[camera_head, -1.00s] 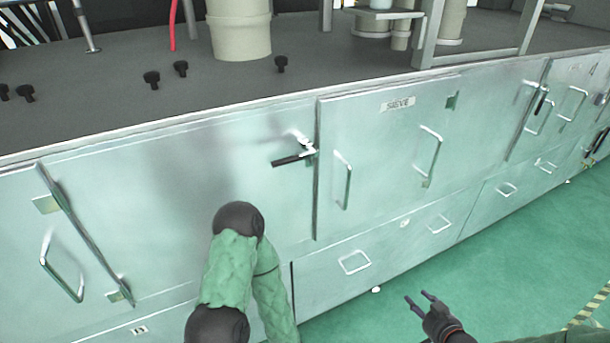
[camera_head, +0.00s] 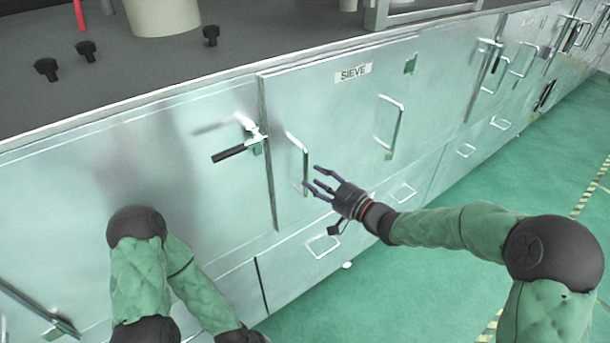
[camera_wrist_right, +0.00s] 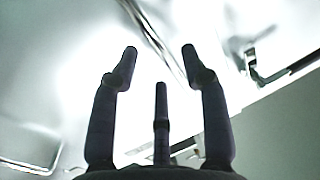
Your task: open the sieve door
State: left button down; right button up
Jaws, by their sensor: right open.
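The sieve door (camera_head: 340,130) is a pale metal panel labelled SIEVE, and it looks shut. It has a left bar handle (camera_head: 304,165) and a right bar handle (camera_head: 397,125). A latch with a black lever (camera_head: 230,153) sits at its left edge, the lever pointing left. My right gripper (camera_head: 315,180) is open and empty in front of the lower end of the left handle; contact cannot be told. In the right wrist view its fingers (camera_wrist_right: 160,70) are spread, with the latch (camera_wrist_right: 255,68) to their right. My left gripper is out of view.
A drawer (camera_head: 330,245) with its own handle lies below the door. The worktop (camera_head: 100,100) above carries black knobs and a pale cylinder (camera_head: 160,15). More cabinet doors run to the right. The green floor (camera_head: 480,190) looks clear.

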aim_at(307, 174)
jog(key=shift+x, duration=2.1)
grip_shut()
